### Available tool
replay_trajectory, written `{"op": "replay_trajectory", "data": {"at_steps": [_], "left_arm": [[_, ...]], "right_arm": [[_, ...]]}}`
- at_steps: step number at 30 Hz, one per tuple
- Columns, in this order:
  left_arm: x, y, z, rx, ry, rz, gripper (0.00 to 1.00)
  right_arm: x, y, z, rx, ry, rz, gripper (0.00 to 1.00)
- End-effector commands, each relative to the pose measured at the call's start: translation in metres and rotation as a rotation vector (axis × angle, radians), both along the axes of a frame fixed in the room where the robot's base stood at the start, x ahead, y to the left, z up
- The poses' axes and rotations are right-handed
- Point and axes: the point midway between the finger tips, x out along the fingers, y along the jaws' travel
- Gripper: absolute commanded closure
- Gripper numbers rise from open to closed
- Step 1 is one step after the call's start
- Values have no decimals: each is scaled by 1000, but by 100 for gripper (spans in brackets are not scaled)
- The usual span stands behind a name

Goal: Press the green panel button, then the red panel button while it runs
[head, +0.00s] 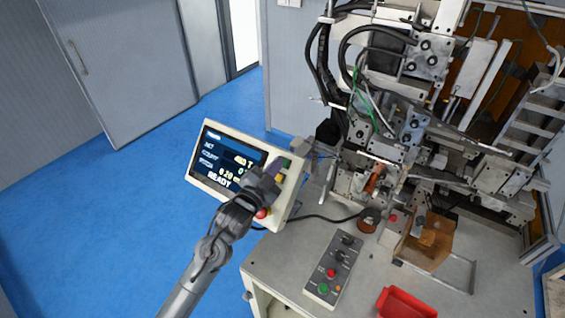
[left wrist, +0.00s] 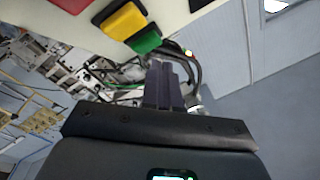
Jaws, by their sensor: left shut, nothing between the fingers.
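The control panel (head: 284,213) is a tilted cream box whose dark screen (head: 212,150) shows "READY". Its green button (head: 286,162) is at the upper right of the panel face and also shows in the left wrist view (left wrist: 146,39). My left gripper (head: 274,173) is shut and empty, in front of the panel close to the green button. I cannot tell whether it touches. My right gripper is not in view.
A yellow button (left wrist: 123,20) sits between green and red. A grey switch box (head: 334,268) with red and green buttons lies on the table (head: 275,262). The winder (head: 400,130) stands behind, a red tray (head: 404,303) in front. Blue floor is clear at left.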

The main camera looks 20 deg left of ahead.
Motion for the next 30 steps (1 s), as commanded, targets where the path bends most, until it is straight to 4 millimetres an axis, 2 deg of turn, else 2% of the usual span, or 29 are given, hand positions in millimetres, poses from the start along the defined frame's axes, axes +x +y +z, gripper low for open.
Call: {"op": "replay_trajectory", "data": {"at_steps": [30], "left_arm": [[6, -2, -6, 0, 0, 0, 100]], "right_arm": [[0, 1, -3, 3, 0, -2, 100]]}}
